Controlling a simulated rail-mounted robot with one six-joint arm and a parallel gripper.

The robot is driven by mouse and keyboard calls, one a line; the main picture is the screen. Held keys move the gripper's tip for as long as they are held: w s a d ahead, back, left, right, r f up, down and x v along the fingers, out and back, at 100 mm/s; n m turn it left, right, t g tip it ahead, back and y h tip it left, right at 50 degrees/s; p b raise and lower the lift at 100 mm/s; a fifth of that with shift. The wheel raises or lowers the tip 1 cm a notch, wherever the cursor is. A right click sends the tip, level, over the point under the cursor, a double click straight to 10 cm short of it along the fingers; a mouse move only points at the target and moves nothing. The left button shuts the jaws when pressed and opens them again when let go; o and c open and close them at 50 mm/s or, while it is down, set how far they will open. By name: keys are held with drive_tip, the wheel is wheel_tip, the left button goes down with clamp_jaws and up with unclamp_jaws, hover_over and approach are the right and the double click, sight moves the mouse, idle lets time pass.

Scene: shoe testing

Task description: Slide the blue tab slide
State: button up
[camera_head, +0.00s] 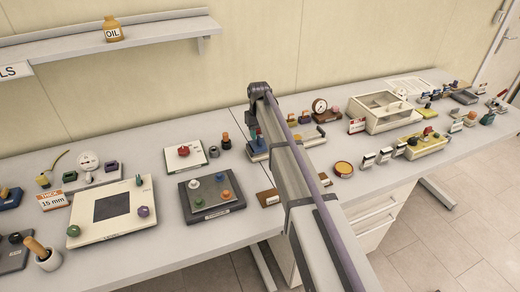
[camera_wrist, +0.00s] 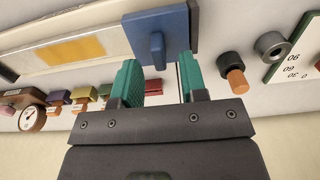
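The blue tab slide shows in the wrist view as a blue block (camera_wrist: 178,30) with a raised blue tab (camera_wrist: 157,48). It sits at one end of a pale rail with an orange-yellow patch (camera_wrist: 75,48). My gripper (camera_wrist: 158,62) is open, with teal fingers apart to the left and right of the tab. I see no finger touching the tab; whether it lies fully between the fingertips is unclear. In the head view, my arm hides most of the gripper and part of the blue slide (camera_head: 257,146).
In the wrist view, a dark cylinder with an orange end (camera_wrist: 236,78) and a dark ring (camera_wrist: 271,45) stand right of the fingers. Small coloured blocks (camera_wrist: 82,98) and a round dial (camera_wrist: 31,118) stand left. A dark board with coloured knobs (camera_head: 212,194) lies left of my arm.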

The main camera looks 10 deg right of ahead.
sight(259, 138)
wheel_tip(259, 138, down, 3)
drive_tip(key=shift+f+b, duration=0.1)
drive_tip(key=shift+b, duration=0.65)
drive_tip(key=shift+d, duration=0.1)
clamp_jaws()
